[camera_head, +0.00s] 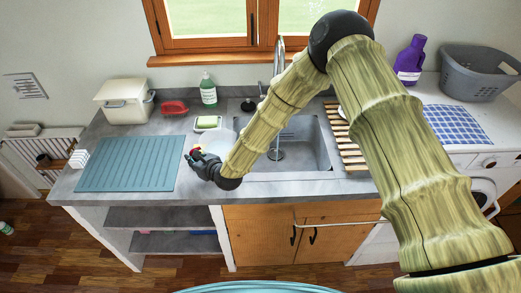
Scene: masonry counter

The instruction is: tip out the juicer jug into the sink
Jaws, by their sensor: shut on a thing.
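My gripper (194,158) is low over the counter's front part, left of the sink and beside the right edge of the blue-green mat. It is shut on what looks like the juicer jug (222,141), a pale, see-through shape just behind the fingers, partly hidden by my gripper and arm. A small red and yellow patch shows at the fingers. I cannot tell the jug's tilt or what is in it. The grey sink (312,150) is to the right of my gripper, partly covered by my arm, with a tall metal tap (278,60) behind it.
A ribbed blue-green mat (130,165) lies bare on the left. Behind are a white bin (122,102), a red brush (174,107), a green soap bottle (208,92) and a soap dish (207,123). A wooden slatted rack (345,140) stands right of the sink.

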